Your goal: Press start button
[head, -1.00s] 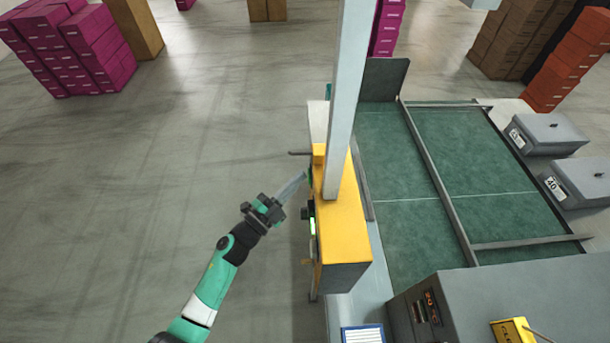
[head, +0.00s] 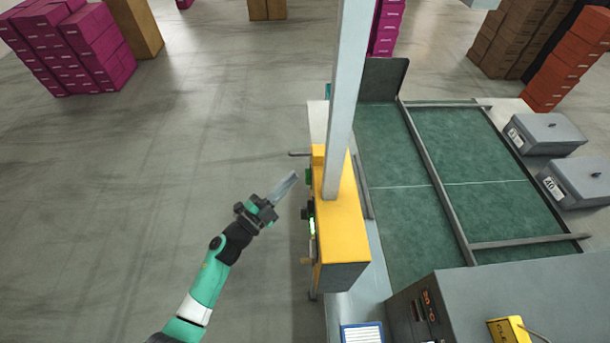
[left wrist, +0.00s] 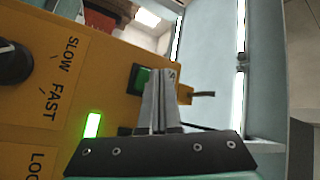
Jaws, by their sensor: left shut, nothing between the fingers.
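The yellow control box (head: 342,235) stands at the conveyor's left edge, with its control face turned left. A green button (head: 309,177) sticks out near the far end of that face. In the left wrist view the green button (left wrist: 139,78) is square and partly covered by my fingers; a label beside it is mostly hidden. My left gripper (head: 293,176) is shut and empty. Its fingertips point at the box and sit just left of the button, with a small gap in the head view. My right gripper is not in view.
The box also carries a SLOW/FAST knob (left wrist: 14,62) and a lit green indicator (left wrist: 92,125). A grey post (head: 347,90) rises by the box. The green conveyor (head: 400,230) lies to the right. Open floor (head: 150,200) lies left.

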